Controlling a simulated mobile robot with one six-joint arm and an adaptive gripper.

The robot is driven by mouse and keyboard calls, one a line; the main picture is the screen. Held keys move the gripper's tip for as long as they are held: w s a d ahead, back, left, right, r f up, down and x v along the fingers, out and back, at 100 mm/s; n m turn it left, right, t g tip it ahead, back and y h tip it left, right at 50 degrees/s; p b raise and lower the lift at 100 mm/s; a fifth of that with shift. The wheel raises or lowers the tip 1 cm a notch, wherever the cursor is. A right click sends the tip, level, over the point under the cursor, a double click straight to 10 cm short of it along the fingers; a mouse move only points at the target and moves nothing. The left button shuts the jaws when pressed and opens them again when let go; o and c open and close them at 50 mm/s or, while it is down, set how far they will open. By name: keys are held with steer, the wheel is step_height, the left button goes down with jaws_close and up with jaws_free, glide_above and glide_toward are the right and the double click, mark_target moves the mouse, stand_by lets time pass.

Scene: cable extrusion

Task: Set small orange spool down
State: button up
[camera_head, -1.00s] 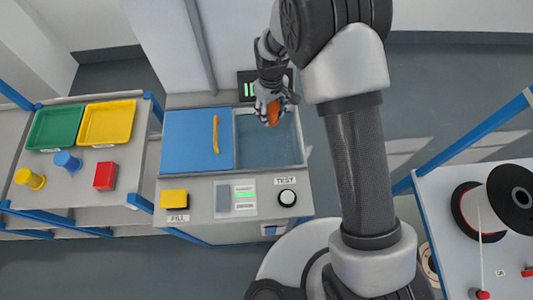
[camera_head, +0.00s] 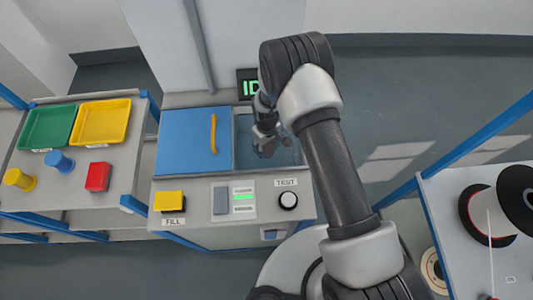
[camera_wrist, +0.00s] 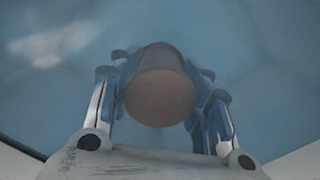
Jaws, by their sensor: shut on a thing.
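The small orange spool (camera_wrist: 160,97) shows in the wrist view as a round, dull orange-brown end face between my fingers. My gripper (camera_head: 266,148) is shut on it, with a finger on each side. In the head view my gripper reaches down into the open right part of the tank (camera_head: 306,150), and the spool is hidden there. The wrist view has a blue, watery tint and is hazy. I cannot tell whether the spool touches the tank floor.
A blue lid (camera_head: 185,140) with a yellow handle covers the tank's left part. A yellow FILL button (camera_head: 170,200) and a TEST knob (camera_head: 288,200) are in front. The left bench holds a green tray (camera_head: 47,128), a yellow tray (camera_head: 102,122), blue and yellow spools and a red block.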

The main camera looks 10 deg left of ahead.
mark_target(267, 153)
steer(key=shift+f+b, duration=0.6)
steer(key=shift+f, duration=1.55)
steer(key=shift+f+b, duration=0.25)
steer(key=shift+b, duration=0.05)
steer(key=o, duration=1.2)
steer(key=shift+r, duration=0.1)
steer(key=shift+c, duration=0.2)
